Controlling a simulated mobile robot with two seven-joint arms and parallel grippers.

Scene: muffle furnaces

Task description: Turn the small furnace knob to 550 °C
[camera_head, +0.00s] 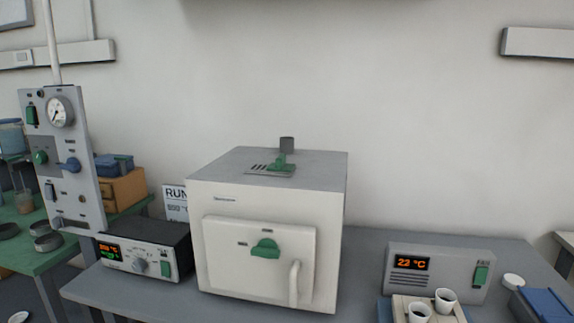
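A small white furnace (225,185) stands on the grey bench in the middle. Its closed door (225,270) has a green turn latch (265,249) and a pale vertical handle (294,284). A dark-cased control box (160,238) stands just left of the furnace. Its front has a display (110,251) with orange and green digits, too small to read surely, a round grey knob (139,265) and a green switch (166,269). The knob's pointer setting cannot be read. Neither gripper is in view.
A sign (175,203) reading "RUN" is partly hidden behind the furnace. A grey unit (440,268) showing 22 °C stands right, with white crucibles (445,301) in front. A gauge panel (62,150) rises at left. The bench (350,290) is bare between furnace and grey unit.

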